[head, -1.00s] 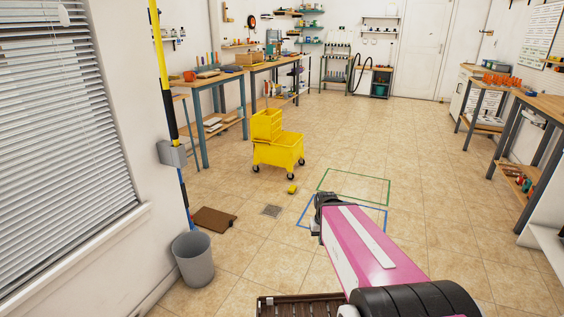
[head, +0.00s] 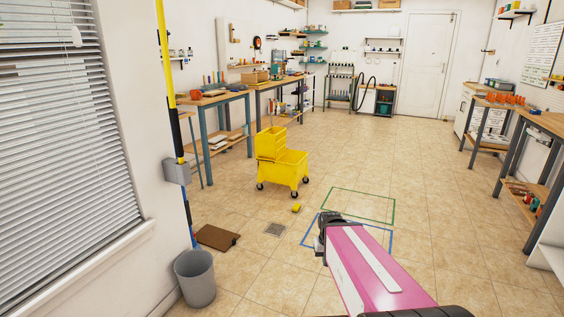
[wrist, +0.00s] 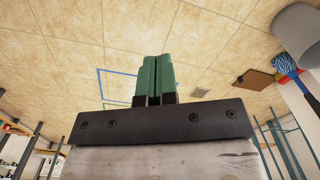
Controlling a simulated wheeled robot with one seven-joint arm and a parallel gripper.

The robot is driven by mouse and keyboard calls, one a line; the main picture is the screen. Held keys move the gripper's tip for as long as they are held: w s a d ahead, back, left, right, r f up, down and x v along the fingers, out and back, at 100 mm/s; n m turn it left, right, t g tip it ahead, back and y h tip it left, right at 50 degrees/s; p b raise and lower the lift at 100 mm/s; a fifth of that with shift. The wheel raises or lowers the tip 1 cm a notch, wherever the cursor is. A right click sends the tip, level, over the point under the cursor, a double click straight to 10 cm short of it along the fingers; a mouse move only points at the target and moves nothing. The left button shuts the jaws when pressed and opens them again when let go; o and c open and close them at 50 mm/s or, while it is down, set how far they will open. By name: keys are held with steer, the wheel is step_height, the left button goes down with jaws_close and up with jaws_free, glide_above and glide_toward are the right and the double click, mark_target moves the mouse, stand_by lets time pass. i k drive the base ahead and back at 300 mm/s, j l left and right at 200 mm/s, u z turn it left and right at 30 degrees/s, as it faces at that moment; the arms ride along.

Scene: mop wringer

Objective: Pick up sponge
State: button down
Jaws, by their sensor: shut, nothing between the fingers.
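The sponge (head: 296,208) is a small yellow block on the tiled floor in the head view. It lies just in front of the yellow mop bucket with its wringer (head: 284,172). My gripper shows in the wrist view (wrist: 154,77) with its two green fingers together and nothing between them. In the head view my pink arm reaches forward at the lower right, and its end is to the right of the sponge and nearer to me. The fingers are hidden there. I cannot make out the sponge in the wrist view.
Green (head: 358,191) and blue (head: 390,240) outlines mark the floor. Workbenches line both sides. The middle floor is open.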

mark_target(296, 207)
steer(key=i+l, duration=0.2)
steer(key=i, duration=0.7)
steer(key=i+l+z, duration=0.15)
steer(key=i, duration=0.8)
steer(key=i+l, duration=0.15)
steer(key=i, duration=0.8)
steer(key=l+z, duration=0.05)
